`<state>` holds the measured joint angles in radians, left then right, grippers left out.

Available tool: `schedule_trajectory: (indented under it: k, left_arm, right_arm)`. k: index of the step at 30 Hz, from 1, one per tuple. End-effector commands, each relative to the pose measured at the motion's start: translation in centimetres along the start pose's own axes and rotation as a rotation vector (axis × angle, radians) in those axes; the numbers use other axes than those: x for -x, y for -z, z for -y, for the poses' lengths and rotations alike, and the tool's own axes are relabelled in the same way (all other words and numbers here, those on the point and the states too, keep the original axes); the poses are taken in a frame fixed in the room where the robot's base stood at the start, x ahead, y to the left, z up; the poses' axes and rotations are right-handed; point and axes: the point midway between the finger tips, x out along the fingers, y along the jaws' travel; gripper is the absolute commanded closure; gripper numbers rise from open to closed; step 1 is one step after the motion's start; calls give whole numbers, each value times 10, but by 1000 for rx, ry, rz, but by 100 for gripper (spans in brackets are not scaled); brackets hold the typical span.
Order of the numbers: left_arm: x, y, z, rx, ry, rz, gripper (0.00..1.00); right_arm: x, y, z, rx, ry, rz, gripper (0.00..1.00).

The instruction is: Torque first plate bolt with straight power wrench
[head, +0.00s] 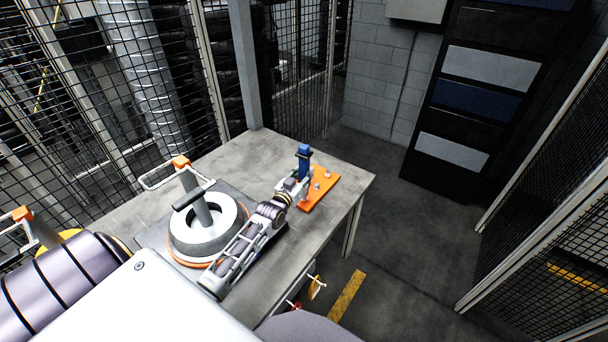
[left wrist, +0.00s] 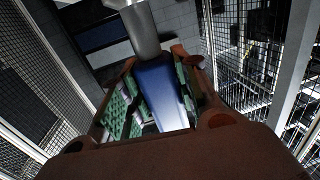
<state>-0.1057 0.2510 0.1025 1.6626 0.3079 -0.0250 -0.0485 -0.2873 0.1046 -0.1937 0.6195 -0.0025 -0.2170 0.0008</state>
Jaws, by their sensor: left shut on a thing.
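The straight power wrench (head: 304,157) has a blue body and stands about upright at the far side of the table. My left gripper (head: 299,184) is shut on its blue body. The left wrist view shows the blue body (left wrist: 160,88) between the green-padded fingers, with a grey cylindrical end (left wrist: 142,32) beyond them. The orange plate (head: 330,184) lies flat on the table beside and partly behind the gripper. Small light bolts (head: 327,174) show on it. The wrench's lower end is hidden by the gripper, so I cannot tell whether it touches a bolt. My right gripper is out of view.
A grey round hub (head: 205,243) with an upright post and dark crossbar stands on the table (head: 345,172), left of my left forearm. A wire-handled orange-topped part (head: 181,162) is beside it. Mesh fences flank the area. Open floor (head: 390,240) lies right of the table.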

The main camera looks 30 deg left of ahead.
Motion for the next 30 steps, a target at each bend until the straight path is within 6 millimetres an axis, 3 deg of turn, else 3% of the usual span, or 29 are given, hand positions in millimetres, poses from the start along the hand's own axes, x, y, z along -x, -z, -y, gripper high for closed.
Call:
schedule_trajectory:
  k: [12,30]
  left_arm:
    - [0,3,0,0,0,-7,97]
    - [0,4,0,0,0,-6,97]
  right_arm:
    - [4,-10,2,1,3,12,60]
    - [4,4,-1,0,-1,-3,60]
